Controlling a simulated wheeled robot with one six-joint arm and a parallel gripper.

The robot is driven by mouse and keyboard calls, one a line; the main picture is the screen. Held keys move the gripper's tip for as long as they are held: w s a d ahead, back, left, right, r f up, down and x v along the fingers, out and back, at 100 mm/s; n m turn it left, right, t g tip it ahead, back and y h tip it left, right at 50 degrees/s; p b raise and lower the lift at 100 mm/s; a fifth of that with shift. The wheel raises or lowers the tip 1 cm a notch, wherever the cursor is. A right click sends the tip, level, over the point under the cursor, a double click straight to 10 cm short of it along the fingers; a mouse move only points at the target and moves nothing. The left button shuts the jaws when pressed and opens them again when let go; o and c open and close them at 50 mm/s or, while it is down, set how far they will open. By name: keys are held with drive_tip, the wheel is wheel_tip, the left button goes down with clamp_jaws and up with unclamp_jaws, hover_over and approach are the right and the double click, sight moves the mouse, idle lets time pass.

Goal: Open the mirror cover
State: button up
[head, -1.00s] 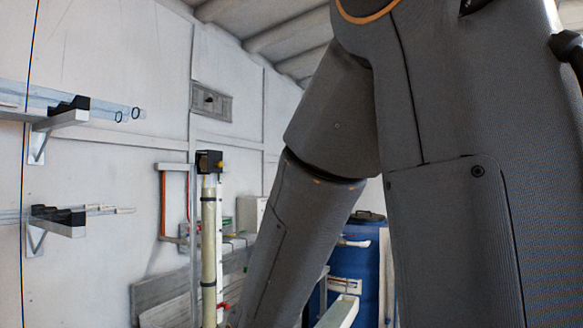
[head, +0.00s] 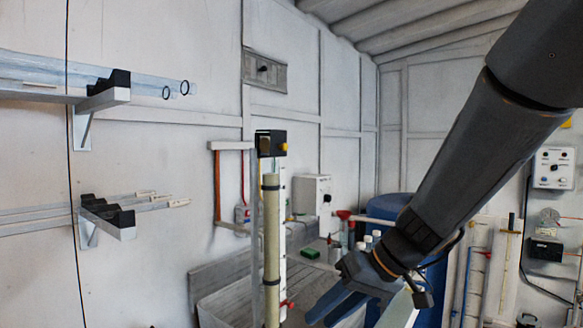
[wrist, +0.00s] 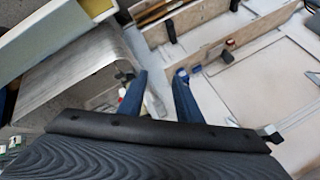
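My gripper (head: 336,306) is at the lower middle of the head view, fingers pointing down and left. In the wrist view its two blue fingers (wrist: 157,84) are apart with nothing between them. No part is clearly recognisable as the mirror cover. I cannot tell whether this box is the cover or is closed.
Wall brackets (head: 108,222) hold long clear tubes at the left. A white control box (head: 313,195) hangs behind the cream tube. A blue barrel (head: 388,206) stands behind my arm. The wrist view shows a curved metal sheet (wrist: 70,75) and a pale panel (wrist: 265,85).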

drive_tip(key=w+a+r+n+t+y+p, duration=0.1)
drive_tip(key=w+r+t+y, duration=0.1)
drive_tip(key=w+r, duration=0.35)
drive_tip(key=w+a+r+n+t+y+p, duration=0.1)
drive_tip(key=w+r+n, duration=0.1)
drive_tip(key=r, duration=0.6)
drive_tip(key=n+t+y+p, duration=0.2)
drive_tip(key=n+t+y, duration=0.1)
drive_tip(key=t+y, duration=0.15)
approach(287, 146)
drive_tip(key=a, duration=0.2)
drive_tip(key=shift+t+h, duration=0.25)
drive_tip(key=shift+h, duration=0.1)
drive_tip(key=shift+w+d+p+x, duration=0.15)
drive_tip(key=shift+p+x, duration=0.85)
drive_tip(key=shift+x, duration=0.75)
drive_tip(key=shift+w+d+p+x, duration=0.1)
drive_tip(key=shift+p+x, duration=0.85)
drive_tip(key=shift+x, duration=0.75)
drive_tip(key=shift+r, duration=0.1)
drive_tip(key=shift+a, duration=0.1)
clamp_jaws()
